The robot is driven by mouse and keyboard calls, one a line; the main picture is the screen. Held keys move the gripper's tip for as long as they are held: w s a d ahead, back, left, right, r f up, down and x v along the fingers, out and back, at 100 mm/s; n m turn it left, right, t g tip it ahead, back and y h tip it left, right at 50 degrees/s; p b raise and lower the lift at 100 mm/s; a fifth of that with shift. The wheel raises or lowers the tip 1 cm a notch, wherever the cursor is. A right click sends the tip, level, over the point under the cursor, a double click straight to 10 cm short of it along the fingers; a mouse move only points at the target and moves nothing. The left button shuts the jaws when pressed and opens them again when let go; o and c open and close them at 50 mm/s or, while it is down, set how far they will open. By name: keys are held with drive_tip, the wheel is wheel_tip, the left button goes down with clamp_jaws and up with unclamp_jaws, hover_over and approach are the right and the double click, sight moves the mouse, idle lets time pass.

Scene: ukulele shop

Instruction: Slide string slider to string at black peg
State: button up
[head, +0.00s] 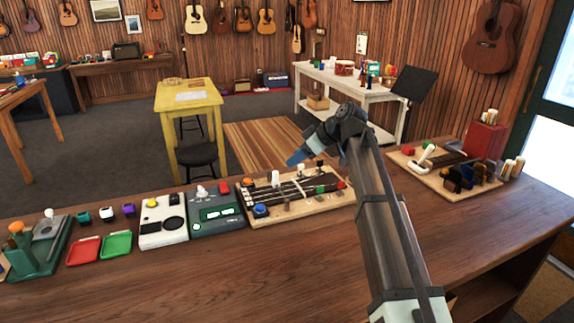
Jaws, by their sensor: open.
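A light wooden board (300,213) with a dark fretboard and pale strings (290,190) lies on the counter. An upright white piece (275,178) stands near its back left, possibly the string slider; I cannot tell for sure. A small black piece (321,164) shows at the board's back edge; I cannot tell whether it is the black peg. My gripper (294,160) is above the back of the board, its blue fingertip pointing down and left. It is open and holds nothing that I can see. The arm hides part of the board's right end.
Left of the board are a grey-green box (216,214), a white box (163,236), a red tray (83,250) and a green tray (116,245). Another wooden board (455,188) with several pegs lies right. The counter front (220,280) is clear.

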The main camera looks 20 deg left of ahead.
drive_tip(key=shift+v, duration=1.55)
